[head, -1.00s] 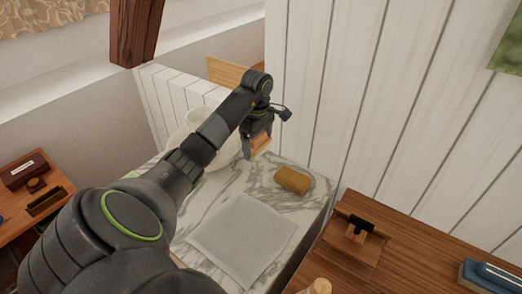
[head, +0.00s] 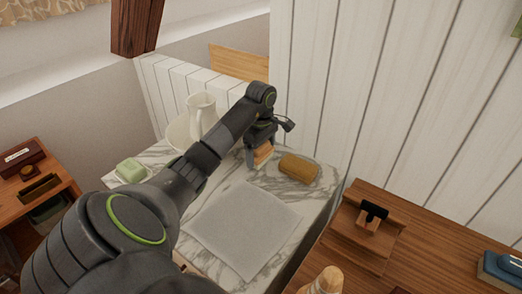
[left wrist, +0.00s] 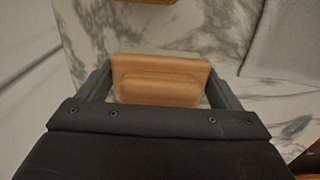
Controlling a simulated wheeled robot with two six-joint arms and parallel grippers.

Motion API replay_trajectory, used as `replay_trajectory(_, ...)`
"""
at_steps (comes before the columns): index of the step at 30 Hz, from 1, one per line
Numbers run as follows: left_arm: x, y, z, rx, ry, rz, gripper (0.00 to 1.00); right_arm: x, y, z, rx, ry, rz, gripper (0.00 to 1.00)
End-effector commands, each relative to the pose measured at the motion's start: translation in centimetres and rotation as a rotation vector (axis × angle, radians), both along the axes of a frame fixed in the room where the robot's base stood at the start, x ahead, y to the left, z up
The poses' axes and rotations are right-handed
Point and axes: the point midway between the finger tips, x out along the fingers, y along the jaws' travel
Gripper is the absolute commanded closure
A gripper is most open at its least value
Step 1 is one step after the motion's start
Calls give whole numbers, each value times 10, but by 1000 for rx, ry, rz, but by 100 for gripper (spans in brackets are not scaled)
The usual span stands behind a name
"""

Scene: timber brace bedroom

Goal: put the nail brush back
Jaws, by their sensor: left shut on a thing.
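My left gripper (head: 260,158) is shut on a wooden block-shaped brush, which I take as the nail brush (head: 263,152). In the left wrist view the brush (left wrist: 160,80) sits between the two fingers, its wooden back with a raised grip facing the camera and a pale greenish edge beyond it. The gripper is low over the marble top (head: 222,178), just left of a yellow-brown sponge-like block (head: 299,168). I cannot tell whether the brush touches the marble. My right gripper is not in view.
A grey cloth (head: 243,228) lies flat at the front of the marble top. A white jug (head: 201,113) in a basin stands behind my arm, and green soap (head: 131,170) on a dish is at left. White panelling (head: 325,85) rises behind. A wooden desk (head: 430,262) is at right.

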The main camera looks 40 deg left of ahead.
Motion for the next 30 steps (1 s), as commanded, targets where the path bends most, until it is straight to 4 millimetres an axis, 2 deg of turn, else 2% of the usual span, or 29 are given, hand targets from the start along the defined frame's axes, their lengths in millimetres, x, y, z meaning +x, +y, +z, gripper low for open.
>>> replay_trajectory(5,0,0,-4,0,-1,-1,39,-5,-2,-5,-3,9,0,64)
replay_trajectory(6,0,0,-4,0,-1,0,13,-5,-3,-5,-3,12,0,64)
replay_trajectory(9,0,0,-3,0,0,-1,0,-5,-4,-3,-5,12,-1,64)
replay_trajectory(21,0,0,3,0,0,-1,0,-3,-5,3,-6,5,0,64)
replay_trajectory(26,1,0,24,0,-3,-2,0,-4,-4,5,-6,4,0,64)
replay_trajectory(30,0,0,44,-1,-1,-1,0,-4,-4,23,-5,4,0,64)
